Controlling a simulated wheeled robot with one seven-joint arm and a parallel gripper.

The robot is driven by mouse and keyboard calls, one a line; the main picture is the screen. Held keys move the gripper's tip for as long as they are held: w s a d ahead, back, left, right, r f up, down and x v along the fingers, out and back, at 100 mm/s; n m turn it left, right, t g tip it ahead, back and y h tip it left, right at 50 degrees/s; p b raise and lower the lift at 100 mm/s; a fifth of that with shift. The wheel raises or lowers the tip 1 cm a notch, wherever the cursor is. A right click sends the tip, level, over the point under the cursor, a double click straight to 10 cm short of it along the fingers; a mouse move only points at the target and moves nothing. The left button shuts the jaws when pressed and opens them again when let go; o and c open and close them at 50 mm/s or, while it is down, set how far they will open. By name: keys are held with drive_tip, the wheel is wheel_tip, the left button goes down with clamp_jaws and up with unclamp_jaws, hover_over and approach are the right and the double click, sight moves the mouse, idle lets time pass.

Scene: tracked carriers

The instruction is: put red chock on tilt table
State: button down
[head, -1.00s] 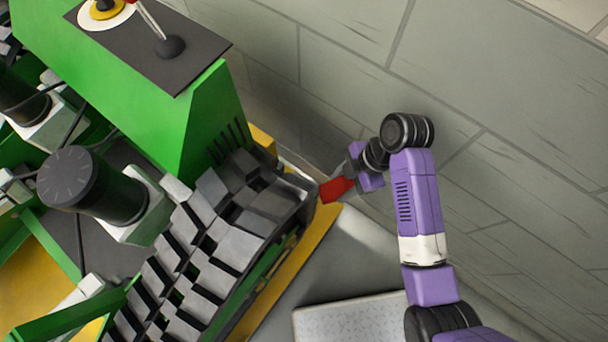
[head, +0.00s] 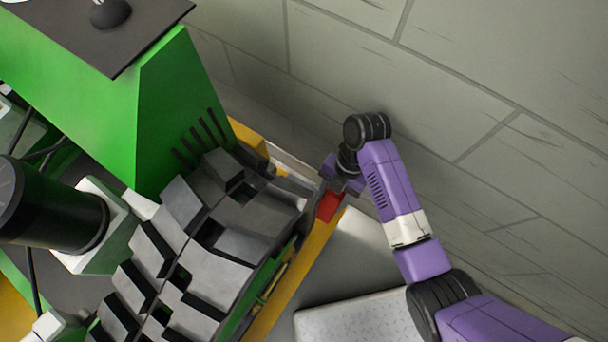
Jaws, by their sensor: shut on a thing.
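The red chock (head: 329,206) is in the head view, right of centre, at the end of my arm. My gripper (head: 335,190) is shut on it, and the purple gripper body partly covers its upper end. The chock is beside the right end of the grey tracks, over or near the yellow edge strip; I cannot tell its height. A pale speckled plate (head: 365,322), which may be the tilt table, shows at the bottom edge, below and right of the chock. Only its upper part is in view.
A green tracked machine (head: 165,130) with grey track blocks (head: 215,275) fills the left side. A dark cylinder (head: 50,218) stands on it. A grey block wall (head: 480,100) rises close behind my arm. Bare grey floor (head: 350,260) lies between the yellow strip and the plate.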

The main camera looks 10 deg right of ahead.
sight(331, 203)
wheel_tip(331, 203, down, 4)
drive_tip(key=shift+f+b, duration=0.1)
drive_tip(key=shift+b, duration=0.4)
drive_tip(key=w+a, duration=0.2)
drive_tip(key=a, duration=0.1)
drive_tip(key=shift+w+b, duration=0.15)
drive_tip(key=shift+b, duration=0.15)
drive_tip(key=shift+w+a, duration=0.2)
drive_tip(key=shift+a, duration=0.2)
drive_tip(key=w+a, duration=0.1)
drive_tip(key=w+a+b, duration=0.1)
drive_tip(key=a, duration=0.1)
drive_tip(key=shift+d+f, duration=0.15)
drive_tip(key=shift+f, duration=0.25)
drive_tip(key=shift+f, duration=0.1)
drive_tip(key=c, duration=0.7)
unclamp_jaws()
drive_tip(key=shift+s, duration=0.1)
